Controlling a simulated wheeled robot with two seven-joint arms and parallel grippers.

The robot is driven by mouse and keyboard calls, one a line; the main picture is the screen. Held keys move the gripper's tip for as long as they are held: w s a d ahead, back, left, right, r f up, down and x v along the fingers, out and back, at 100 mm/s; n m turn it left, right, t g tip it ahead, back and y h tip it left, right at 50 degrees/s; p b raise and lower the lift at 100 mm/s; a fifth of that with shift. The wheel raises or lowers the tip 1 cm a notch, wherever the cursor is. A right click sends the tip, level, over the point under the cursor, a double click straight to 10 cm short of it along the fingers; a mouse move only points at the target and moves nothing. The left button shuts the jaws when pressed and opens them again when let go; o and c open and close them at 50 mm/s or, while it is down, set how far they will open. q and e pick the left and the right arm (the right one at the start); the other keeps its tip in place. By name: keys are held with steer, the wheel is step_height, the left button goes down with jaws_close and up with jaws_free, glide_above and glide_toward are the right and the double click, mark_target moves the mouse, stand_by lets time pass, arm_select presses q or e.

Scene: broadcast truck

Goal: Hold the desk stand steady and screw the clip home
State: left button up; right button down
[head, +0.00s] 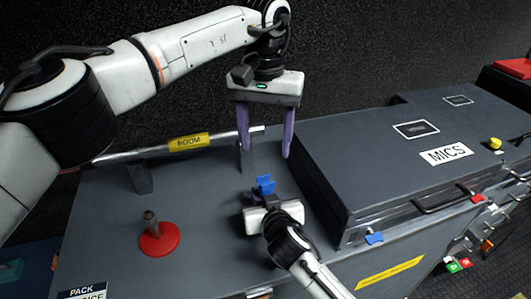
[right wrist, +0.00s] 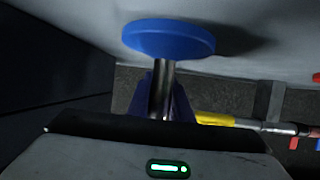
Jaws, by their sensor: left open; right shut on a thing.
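My right gripper (head: 265,186) is low over the case top in the head view, shut on the metal post of a desk stand. In the right wrist view the stand's round blue base (right wrist: 168,38) shows against the grey surface, with the post (right wrist: 161,88) between dark blue fingers. In the head view the base is not clearly seen; I cannot tell whether the blue pieces at the gripper's tip are fingers or a clip. My left gripper (head: 265,142) is open and empty above and beyond the right one, purple fingers pointing down.
A red-based stand (head: 158,241) with a short post stands left on the case top. A pole with a yellow label (head: 192,142) lies across brackets behind. A dark case marked MICS (head: 446,153) stands close on the right. Free surface lies between the red stand and my right gripper.

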steer(key=c, duration=1.5)
jaws_free()
steer(key=v, duration=1)
steer(key=shift+s+p, duration=0.2)
steer(key=shift+p, duration=0.2)
